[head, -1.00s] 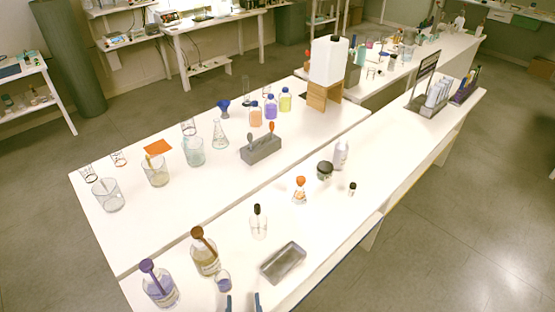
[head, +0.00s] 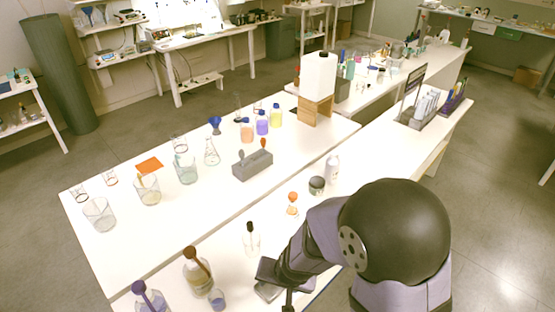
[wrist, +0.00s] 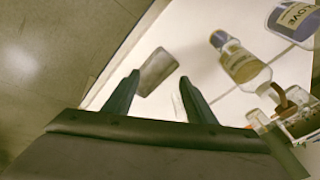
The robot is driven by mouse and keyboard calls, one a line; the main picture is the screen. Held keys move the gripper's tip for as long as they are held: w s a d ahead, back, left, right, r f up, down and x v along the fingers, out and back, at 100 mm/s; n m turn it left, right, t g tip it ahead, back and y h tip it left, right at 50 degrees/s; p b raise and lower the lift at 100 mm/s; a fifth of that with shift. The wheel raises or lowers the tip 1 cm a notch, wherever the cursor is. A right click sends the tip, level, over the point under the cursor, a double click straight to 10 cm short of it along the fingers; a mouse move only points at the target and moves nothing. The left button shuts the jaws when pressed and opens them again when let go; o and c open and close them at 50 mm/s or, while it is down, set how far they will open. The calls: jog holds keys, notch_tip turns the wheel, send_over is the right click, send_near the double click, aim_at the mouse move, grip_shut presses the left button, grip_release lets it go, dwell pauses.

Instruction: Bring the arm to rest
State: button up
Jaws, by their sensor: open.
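My gripper (head: 276,288) hangs over the front edge of the near bench (head: 215,248) in the head view, with my arm reaching in from the right. In the wrist view its two fingers (wrist: 159,76) are spread apart with nothing held between them. A grey metal tray (wrist: 157,68) lies beyond the fingertips in the wrist view. In the head view the tray (head: 268,293) is mostly hidden by the gripper.
A black-capped dropper bottle (head: 251,238), a brown-stoppered bottle (head: 197,272), a purple-stoppered bottle (head: 150,299) and a small cup of purple liquid (head: 217,298) stand near the gripper. A grey rack (head: 252,166) and glassware occupy the far bench. Open floor (head: 490,220) lies right.

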jog(key=s+d+r+n+g+h, duration=0.1)
jog(key=s+d+r, duration=0.2)
jog(key=s+d, duration=0.2)
jog(key=s+d+r+n+g, duration=0.1)
jog(key=s+d+r, duration=0.3)
jog(key=d, duration=0.5)
jog(key=shift+s+d+g+h, duration=0.4)
jog(key=shift+s+g, duration=0.4)
jog(key=shift+s, duration=0.1)
